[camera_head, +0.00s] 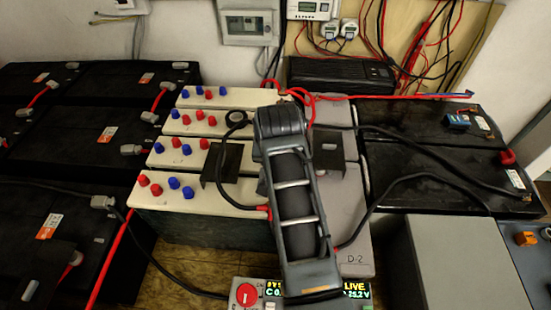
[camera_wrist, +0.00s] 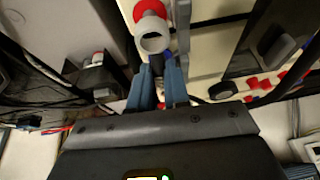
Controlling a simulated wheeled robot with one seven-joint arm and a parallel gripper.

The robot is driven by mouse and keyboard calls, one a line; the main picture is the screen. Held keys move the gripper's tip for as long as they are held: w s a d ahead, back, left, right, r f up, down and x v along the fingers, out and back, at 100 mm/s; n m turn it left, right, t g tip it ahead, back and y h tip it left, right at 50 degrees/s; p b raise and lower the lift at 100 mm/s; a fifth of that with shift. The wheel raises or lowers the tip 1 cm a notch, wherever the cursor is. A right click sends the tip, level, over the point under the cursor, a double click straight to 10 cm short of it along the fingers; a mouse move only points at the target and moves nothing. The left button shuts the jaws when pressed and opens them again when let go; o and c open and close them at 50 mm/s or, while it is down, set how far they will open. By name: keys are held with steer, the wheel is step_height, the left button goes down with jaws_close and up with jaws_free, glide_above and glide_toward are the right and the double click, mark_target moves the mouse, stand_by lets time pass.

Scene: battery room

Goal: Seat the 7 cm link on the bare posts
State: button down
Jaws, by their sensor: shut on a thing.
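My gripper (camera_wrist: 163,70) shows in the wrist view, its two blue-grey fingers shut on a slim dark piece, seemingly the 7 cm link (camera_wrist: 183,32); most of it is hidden. A pale ring-shaped part (camera_wrist: 153,42) with a red part (camera_wrist: 149,9) behind it lies just beyond the fingertips; I cannot tell whether the held piece touches it. In the head view my arm covers the gripper and the held piece. White-topped batteries (camera_head: 228,125) carry red and blue capped posts (camera_head: 151,184). I cannot make out the bare posts.
A dark plate (camera_head: 229,160) stands over the white batteries left of my arm; another (camera_head: 326,145) is on the grey battery (camera_head: 345,205). Black cables (camera_head: 392,187) loop at the right. Large black batteries (camera_head: 85,130) fill the left. A lit meter (camera_head: 268,292) sits in front.

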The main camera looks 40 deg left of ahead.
steer(key=shift+f, duration=1.2)
stand_by(1.6)
steer(key=c, duration=1)
jaws_free()
steer(key=shift+o, duration=0.3)
steer(key=o, duration=0.3)
steer(key=shift+r, duration=0.15)
steer(key=shift+r+p, duration=2.95)
steer(key=shift+r, duration=0.95)
